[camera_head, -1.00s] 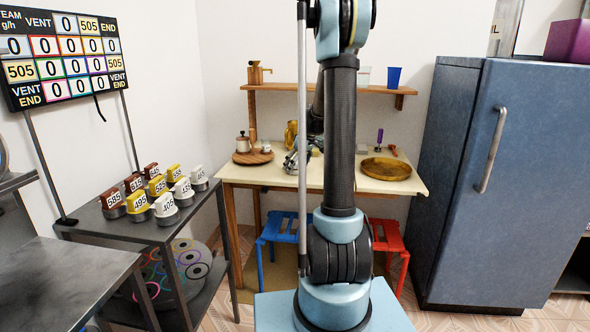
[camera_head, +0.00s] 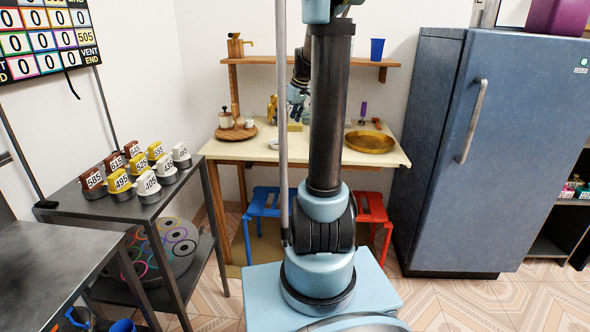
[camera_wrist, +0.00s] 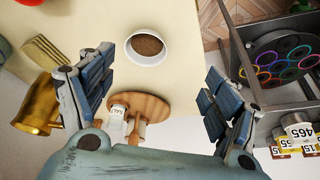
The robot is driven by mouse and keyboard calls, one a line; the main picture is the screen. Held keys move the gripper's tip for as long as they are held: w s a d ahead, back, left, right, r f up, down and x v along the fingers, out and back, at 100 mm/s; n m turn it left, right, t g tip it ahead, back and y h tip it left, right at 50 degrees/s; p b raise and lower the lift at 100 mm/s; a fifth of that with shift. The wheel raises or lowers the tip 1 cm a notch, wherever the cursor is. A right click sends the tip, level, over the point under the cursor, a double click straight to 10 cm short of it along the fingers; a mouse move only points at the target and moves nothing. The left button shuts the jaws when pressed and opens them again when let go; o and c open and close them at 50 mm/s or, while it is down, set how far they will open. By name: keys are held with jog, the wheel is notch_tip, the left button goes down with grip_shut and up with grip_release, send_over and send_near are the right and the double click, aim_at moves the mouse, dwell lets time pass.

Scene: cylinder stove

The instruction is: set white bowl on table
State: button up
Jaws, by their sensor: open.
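The white bowl (camera_wrist: 148,47) rests upright on the pale table top (camera_wrist: 100,25) in the wrist view, with something brown and grainy inside. In the head view, a small white shape beside the round wooden board looks like the same bowl (camera_head: 273,143). My gripper (camera_wrist: 160,72) is open and empty, its two fingers spread wide on either side in the wrist view. It does not touch the bowl. In the head view my gripper (camera_head: 297,104) is above the back of the table (camera_head: 215,149), partly hidden behind my arm.
A round wooden board (camera_wrist: 155,104) with a small labelled jar is near the bowl. A golden mug (camera_wrist: 37,105) is at the left in the wrist view. A golden tray (camera_head: 370,142) is on the table's right. A dark shelf with weights (camera_head: 145,185) stands left; a blue fridge (camera_head: 490,150) stands right.

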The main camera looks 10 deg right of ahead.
jog(key=s+a+f+m+h, duration=0.1)
jog(key=s+f, duration=0.3)
jog(key=s, duration=0.8)
jog(key=s+a+f+m+h, duration=0.1)
jog(key=s+f+m, duration=0.3)
jog(key=s, duration=0.9)
jog(key=s+a+f+m+g, duration=0.1)
jog(key=s+f, duration=0.3)
jog(key=s, duration=0.8)
jog(key=shift+s+a+f+m+h, duration=0.2)
jog(key=shift+f+m+h, duration=0.2)
jog(key=shift+m, duration=0.4)
